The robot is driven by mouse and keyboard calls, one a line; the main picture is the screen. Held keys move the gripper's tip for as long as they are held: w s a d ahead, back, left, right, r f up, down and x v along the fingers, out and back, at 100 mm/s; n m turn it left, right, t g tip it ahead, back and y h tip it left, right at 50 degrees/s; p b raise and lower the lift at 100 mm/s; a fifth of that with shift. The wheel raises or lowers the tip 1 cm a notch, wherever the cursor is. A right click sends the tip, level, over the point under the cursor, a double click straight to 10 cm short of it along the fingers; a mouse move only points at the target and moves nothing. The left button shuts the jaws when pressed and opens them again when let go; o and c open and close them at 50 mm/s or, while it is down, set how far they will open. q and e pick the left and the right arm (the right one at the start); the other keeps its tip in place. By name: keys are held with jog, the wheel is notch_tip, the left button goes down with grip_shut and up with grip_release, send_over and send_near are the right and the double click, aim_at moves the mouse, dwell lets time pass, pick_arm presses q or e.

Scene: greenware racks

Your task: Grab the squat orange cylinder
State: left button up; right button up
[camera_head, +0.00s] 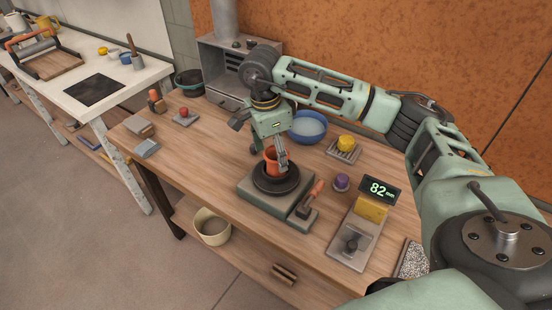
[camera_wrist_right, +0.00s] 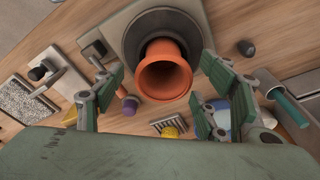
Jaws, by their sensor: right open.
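The squat orange cylinder (camera_head: 270,161) stands upright on the round dark plate (camera_head: 262,185) of a grey-green base on the wooden bench. In the right wrist view the orange cylinder (camera_wrist_right: 165,72) looks hollow, with a flared open rim facing the camera. My right gripper (camera_head: 279,157) is directly above and around it. In the head view the fingers hide part of the cylinder. My left gripper is out of view.
The bench's left part has bare wood.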

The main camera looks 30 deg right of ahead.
jog(key=shift+d+f, duration=0.15)
jog(key=shift+f, duration=0.6)
jog(key=shift+d+f, duration=0.1)
jog(key=shift+f, duration=0.65)
jog(key=shift+c, duration=0.3)
jog(key=c, duration=1.3)
